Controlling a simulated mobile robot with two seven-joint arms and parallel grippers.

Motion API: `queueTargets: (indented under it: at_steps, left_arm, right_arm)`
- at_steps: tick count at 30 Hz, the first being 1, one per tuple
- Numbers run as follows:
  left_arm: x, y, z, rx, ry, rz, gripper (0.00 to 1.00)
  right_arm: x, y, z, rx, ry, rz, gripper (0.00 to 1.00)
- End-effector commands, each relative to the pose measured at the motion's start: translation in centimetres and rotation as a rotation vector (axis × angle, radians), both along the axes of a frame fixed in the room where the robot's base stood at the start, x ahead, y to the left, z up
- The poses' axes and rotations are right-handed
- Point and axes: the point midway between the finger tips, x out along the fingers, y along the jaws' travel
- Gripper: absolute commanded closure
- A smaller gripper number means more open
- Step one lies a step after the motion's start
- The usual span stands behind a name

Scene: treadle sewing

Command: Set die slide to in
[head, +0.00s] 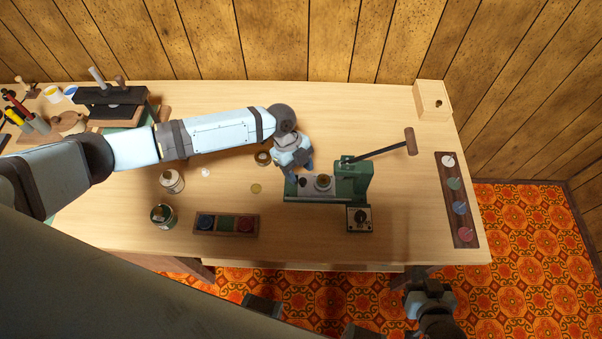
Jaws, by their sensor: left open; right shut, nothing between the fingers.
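The green press (352,182) stands on the table right of the middle, with a long lever (385,152) slanting up to a brown handle. Its die slide (312,196) sits low on the press's left side and bears a round pale die (323,182) and a smaller dark round part. The slide sticks out left of the press column. My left gripper (297,176) is open over the slide's left end; I cannot tell whether it touches. My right gripper (430,285) is shut and empty, beyond the table's front edge at lower right.
A dial box (359,218) is at the press's front. A tray of colored discs (225,224), tins (163,215) and small round pieces lie to the left. A disc rack (460,200) and wooden box (432,101) are at right. Tools crowd the far left.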

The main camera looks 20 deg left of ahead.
Motion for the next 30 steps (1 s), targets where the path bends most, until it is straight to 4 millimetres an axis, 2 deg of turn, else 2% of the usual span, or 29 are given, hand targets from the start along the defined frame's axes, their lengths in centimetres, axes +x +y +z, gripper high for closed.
queueTargets:
  at_steps: [6,16,21,23,27,30]
  left_arm:
    - [-0.4,-0.7,-1.9,-0.001,0.0,0.0,0.49]
    - [-0.4,-0.8,-2.3,0.0,0.0,0.0,0.49]
    - [-0.4,-0.8,-2.2,0.0,0.0,0.001,0.88]
    - [-0.4,-0.8,-2.2,0.0,0.0,0.001,1.0]
    - [-0.4,-0.9,-2.2,0.0,0.0,0.0,1.0]
    - [-0.2,-1.7,-2.3,-0.002,0.0,-0.001,1.0]
  right_arm:
    - [0.0,0.0,0.2,0.0,0.001,0.0,1.0]
    - [-0.1,0.0,0.1,0.0,0.004,0.0,1.0]
    - [-0.1,0.0,0.1,0.0,0.004,0.0,1.0]
    - [-0.1,0.0,0.1,0.0,0.004,0.0,1.0]
    - [-0.1,0.0,0.0,0.0,0.004,0.0,1.0]
    - [-0.1,0.1,-0.3,0.0,0.004,0.0,1.0]
